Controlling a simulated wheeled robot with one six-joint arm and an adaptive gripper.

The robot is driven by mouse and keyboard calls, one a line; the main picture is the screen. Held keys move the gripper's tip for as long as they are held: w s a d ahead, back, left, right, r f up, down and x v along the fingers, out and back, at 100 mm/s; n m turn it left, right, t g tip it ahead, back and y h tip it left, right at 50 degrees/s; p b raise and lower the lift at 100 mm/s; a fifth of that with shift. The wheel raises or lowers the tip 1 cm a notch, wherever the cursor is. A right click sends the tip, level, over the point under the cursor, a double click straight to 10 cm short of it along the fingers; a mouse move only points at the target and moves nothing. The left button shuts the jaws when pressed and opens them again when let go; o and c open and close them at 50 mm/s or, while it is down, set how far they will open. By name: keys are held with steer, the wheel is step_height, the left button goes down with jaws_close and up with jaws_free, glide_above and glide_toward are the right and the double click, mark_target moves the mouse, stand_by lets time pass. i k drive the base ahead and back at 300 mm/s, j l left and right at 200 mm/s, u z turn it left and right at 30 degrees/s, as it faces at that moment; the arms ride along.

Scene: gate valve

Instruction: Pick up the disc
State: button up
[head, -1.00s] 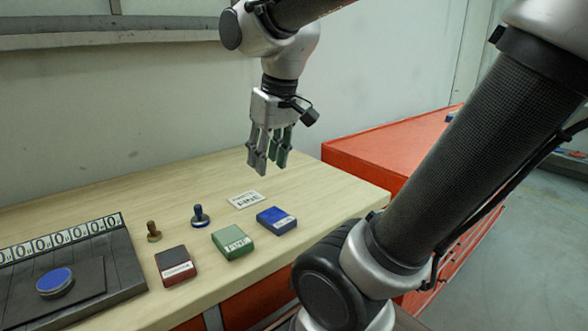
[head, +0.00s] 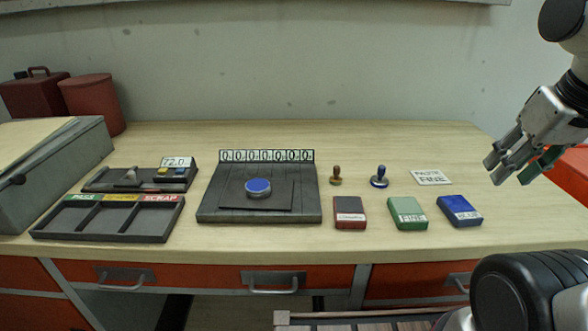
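The disc (head: 258,187) is round with a blue top and a pale metal rim. It sits on the dark platform (head: 221,207) in the middle of the bench, in front of a row of number plates. My gripper (head: 512,170) is at the far right in the head view, above the right end of the bench. Its fingers point down and left, spread apart with nothing between them. It is well apart from the disc.
Right of the platform are two stamps (head: 380,177), a white card (head: 431,177) and red, green (head: 407,212) and blue boxes. Left are a sorting tray (head: 107,236), a small device (head: 140,178) and a grey case (head: 62,165). Bare wood lies behind the platform.

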mark_target(256, 189)
steer(key=j+u, duration=0.1)
steer(key=u, duration=0.3)
steer(key=j+u, duration=0.1)
steer(key=u, duration=0.25)
steer(key=k+j, duration=0.05)
